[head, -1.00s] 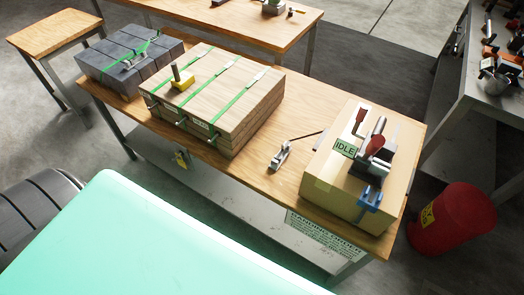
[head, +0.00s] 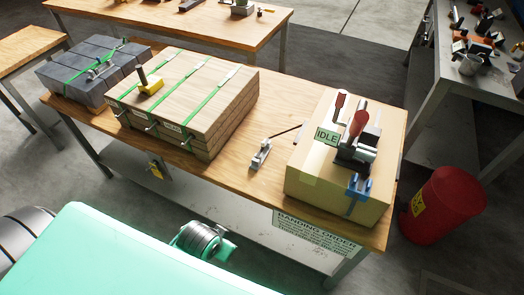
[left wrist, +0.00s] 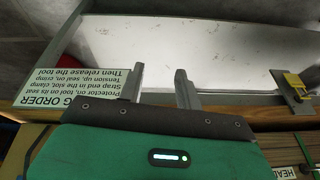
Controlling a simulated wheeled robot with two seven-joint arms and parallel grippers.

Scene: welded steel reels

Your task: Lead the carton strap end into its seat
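The carton (head: 318,185) is a tan box on the right end of the wooden bench. A grey tool with red handles (head: 357,135) stands on its top, beside a green IDLE sign (head: 327,137). A blue strap piece (head: 357,195) shows at the carton's near top edge. I cannot tell where the strap end or its seat is. My left gripper (left wrist: 160,88) is open and empty in the left wrist view, in front of the bench's edge and lower shelf. No gripper shows in the head view, and my right gripper is out of sight.
A strapped wooden stack (head: 190,95) and strapped grey blocks (head: 95,68) stand on the bench (head: 235,165). A small metal tool (head: 261,154) lies left of the carton. A banding order sign (head: 315,228) hangs in front. A red bin (head: 443,205) stands right.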

